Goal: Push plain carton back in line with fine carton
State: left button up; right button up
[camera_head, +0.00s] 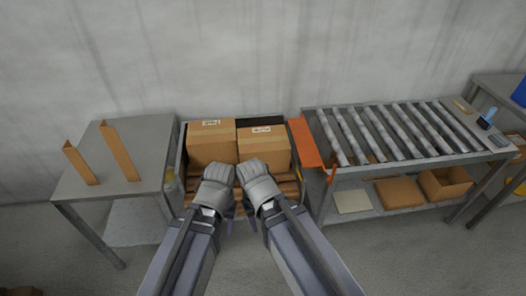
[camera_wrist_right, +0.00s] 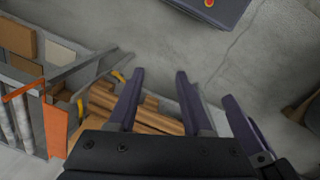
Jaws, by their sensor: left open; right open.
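Two brown cartons stand side by side on a slatted wooden base in a grey-framed bay. The left carton (camera_head: 211,145) and the right carton (camera_head: 264,150) both have a white label on top. The right carton sits farther forward, with a dark gap behind it. I cannot read which is plain or fine. My left gripper (camera_head: 226,221) is open in front of the cartons, pointing down. My right gripper (camera_wrist_right: 160,76) is open and empty above wooden slats (camera_wrist_right: 152,117); in the head view it is beside the left one, its fingers partly hidden. Neither visibly touches a carton.
An orange flap (camera_head: 305,143) separates the bay from the roller conveyor (camera_head: 385,132) on the right. Lower shelf boxes (camera_head: 398,191) lie beneath it. Floor in front is mostly clear.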

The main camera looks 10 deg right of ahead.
aim_at(271, 145)
jog(key=i+j, duration=0.1)
jog(key=i, duration=0.3)
jog(key=i+j, duration=0.1)
jog(key=i, duration=0.35)
jog(key=i+j, duration=0.1)
jog(key=i, duration=0.3)
jog(key=i+z, duration=0.05)
